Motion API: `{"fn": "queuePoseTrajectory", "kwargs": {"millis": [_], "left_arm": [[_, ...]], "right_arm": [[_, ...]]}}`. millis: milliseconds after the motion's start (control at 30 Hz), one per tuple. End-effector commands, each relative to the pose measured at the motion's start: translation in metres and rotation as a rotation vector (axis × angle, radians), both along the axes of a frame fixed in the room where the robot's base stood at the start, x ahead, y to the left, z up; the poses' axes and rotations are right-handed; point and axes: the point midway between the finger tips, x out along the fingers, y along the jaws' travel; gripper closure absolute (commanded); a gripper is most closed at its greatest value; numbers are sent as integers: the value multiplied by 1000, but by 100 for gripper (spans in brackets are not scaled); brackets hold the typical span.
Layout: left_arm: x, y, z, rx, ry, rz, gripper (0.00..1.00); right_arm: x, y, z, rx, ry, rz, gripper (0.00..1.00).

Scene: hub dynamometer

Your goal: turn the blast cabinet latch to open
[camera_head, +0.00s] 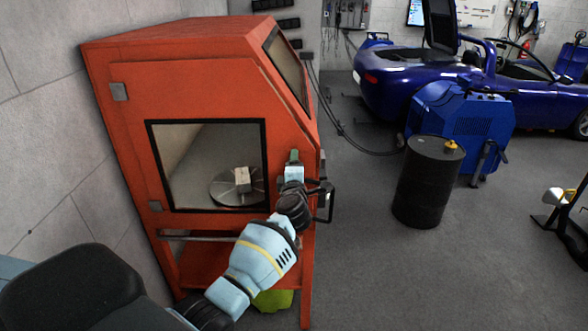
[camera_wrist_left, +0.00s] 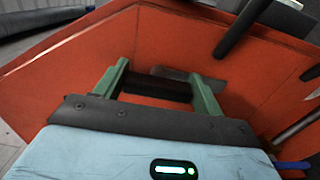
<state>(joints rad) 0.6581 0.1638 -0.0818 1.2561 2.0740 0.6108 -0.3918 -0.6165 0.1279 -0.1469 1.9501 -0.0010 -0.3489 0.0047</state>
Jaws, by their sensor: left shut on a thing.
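The red blast cabinet (camera_head: 210,85) stands at the left against the wall. Its door has a dark-framed window and looks closed. My left gripper (camera_head: 293,158) is at the right edge of the door in the head view. In the left wrist view, the green fingers of my left gripper (camera_wrist_left: 160,85) are on either side of the dark latch handle (camera_wrist_left: 157,88) and shut on it. A grey plate lies just behind the handle, against the red panel. In the head view my gripper hides most of the latch. My right gripper is not in view.
Through the window a round turntable (camera_head: 228,188) holds a pale block. A black bracket (camera_head: 327,203) sticks out on the cabinet's right side. A black drum (camera_head: 428,190), a blue machine (camera_head: 465,125) and a blue car (camera_head: 400,80) stand to the right. The floor between is clear.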

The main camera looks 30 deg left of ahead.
Motion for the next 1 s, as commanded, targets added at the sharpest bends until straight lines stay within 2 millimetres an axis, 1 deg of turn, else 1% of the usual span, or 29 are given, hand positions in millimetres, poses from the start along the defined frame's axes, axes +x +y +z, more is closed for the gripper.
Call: {"fn": "queuePoseTrajectory", "kwargs": {"millis": [333,367,500,533,833,1000], "left_arm": [[0,1,1,8,2,1,54],[0,1,1,8,2,1,30],[0,1,1,6,2,1,11],[0,1,0,6,2,1,9],[-1,0,0,3,2,0,9],[-10,-6,-1,3,2,-1,9]], "right_arm": [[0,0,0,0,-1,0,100],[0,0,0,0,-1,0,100],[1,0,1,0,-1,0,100],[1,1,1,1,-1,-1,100],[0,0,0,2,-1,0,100],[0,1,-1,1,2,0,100]]}}
